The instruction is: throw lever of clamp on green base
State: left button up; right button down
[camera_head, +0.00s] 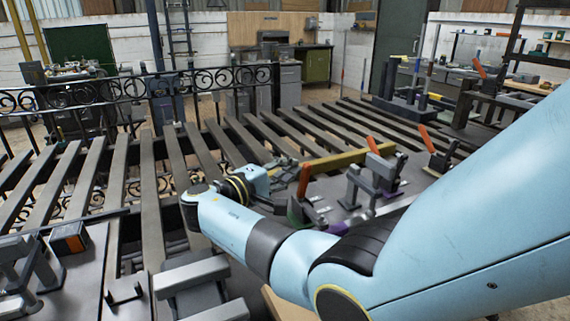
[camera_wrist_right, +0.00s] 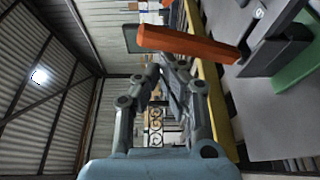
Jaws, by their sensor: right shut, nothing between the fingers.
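The clamp on the green base (camera_head: 295,213) stands on the grey plate just beyond my right forearm, partly hidden by it. Its orange lever (camera_head: 304,180) points up, slightly tilted. My right gripper (camera_head: 283,163) is shut and empty, just left of the lever. In the right wrist view, the shut fingertips (camera_wrist_right: 166,66) are just below the free end of the orange lever (camera_wrist_right: 188,45). I cannot tell whether they touch. The green base (camera_wrist_right: 299,72) shows at the right there. My left gripper is out of view.
A clamp on a purple base (camera_head: 378,175) and another orange-levered clamp (camera_head: 437,150) stand to the right. A yellow bar (camera_head: 345,160) runs behind the clamps. Slatted grey rails (camera_head: 150,190) and a scrolled iron gate (camera_head: 90,93) lie left and beyond.

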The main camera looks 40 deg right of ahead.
jog(key=shift+s+a+f, duration=0.1)
jog(key=shift+a+f, duration=0.05)
jog(key=a, duration=0.7)
jog(key=shift+a, duration=0.15)
dwell(0.3)
